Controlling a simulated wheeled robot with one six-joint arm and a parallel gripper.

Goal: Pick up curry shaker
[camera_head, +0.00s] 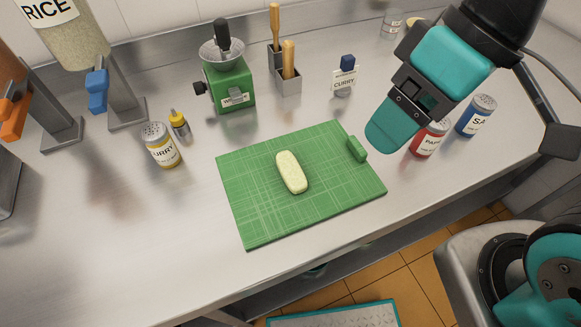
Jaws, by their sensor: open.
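The curry shaker (161,146) stands upright on the steel counter at the left, left of the green cutting board (240,228). It has a perforated grey lid and a white label on a yellow body. My gripper (388,137) hangs over the right side of the counter, beyond the board's right corner and far from the shaker. Its teal fingers are seen from the side and nothing shows between them. The gripper partly covers a red shaker with a label starting "PAP" (429,140).
A small yellow bottle (179,124) stands close beside the curry shaker. A pale oblong block (291,172) lies on the board. The front left counter is clear.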

